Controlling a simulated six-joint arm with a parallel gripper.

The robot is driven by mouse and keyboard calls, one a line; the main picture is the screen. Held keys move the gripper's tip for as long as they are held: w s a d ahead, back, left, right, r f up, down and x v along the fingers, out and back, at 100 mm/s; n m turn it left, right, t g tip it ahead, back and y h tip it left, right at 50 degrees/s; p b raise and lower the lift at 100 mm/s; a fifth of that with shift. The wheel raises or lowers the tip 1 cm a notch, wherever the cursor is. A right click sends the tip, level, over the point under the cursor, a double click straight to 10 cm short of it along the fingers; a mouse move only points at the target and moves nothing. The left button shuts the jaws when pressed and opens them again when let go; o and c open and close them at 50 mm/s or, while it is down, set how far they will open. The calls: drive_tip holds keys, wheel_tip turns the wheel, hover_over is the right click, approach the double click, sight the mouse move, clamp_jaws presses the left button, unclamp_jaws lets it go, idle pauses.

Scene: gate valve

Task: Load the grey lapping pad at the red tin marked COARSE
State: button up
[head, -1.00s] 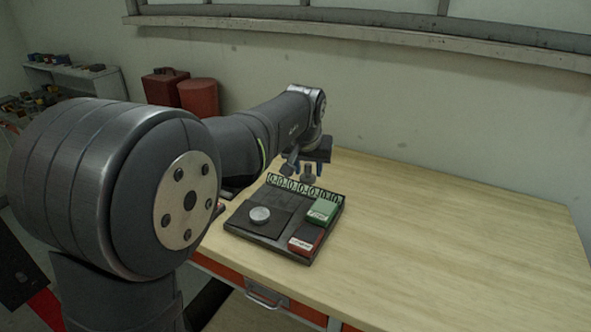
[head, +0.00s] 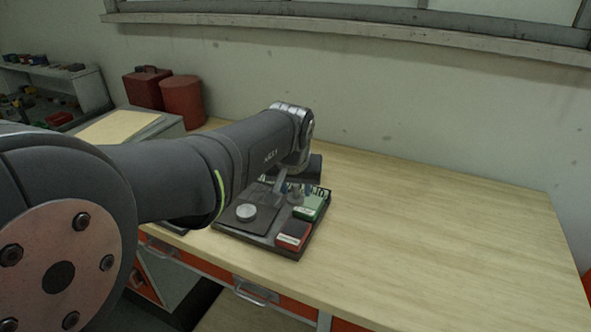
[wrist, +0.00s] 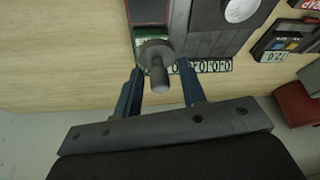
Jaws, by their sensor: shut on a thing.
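My gripper (wrist: 160,90) is shut on the stem of the grey lapping pad (wrist: 157,50), between its two blue fingers. In the head view the pad (head: 295,197) hangs above the back right of the dark tray (head: 262,250), beside or over the green tin (head: 311,207). The red tin (head: 291,239), with a pale label and dark top, sits at the tray's front right, apart from the pad. In the wrist view the pad partly hides the green tin (wrist: 140,32). The label wording is too small to read.
A silver disc (head: 246,212) lies on the tray's left part. The wooden bench (head: 430,230) is clear to the right. A red can (head: 146,88) and red drum (head: 182,101) stand behind at left.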

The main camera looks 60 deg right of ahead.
drive_tip(key=shift+s+a+f, duration=0.15)
drive_tip(key=shift+a, duration=0.2)
drive_tip(key=shift+s+a+f, duration=0.15)
drive_tip(key=shift+a, duration=0.2)
drive_tip(key=shift+f, duration=2.9)
drive_tip(key=shift+f, duration=0.6)
drive_tip(key=shift+r, duration=3.55)
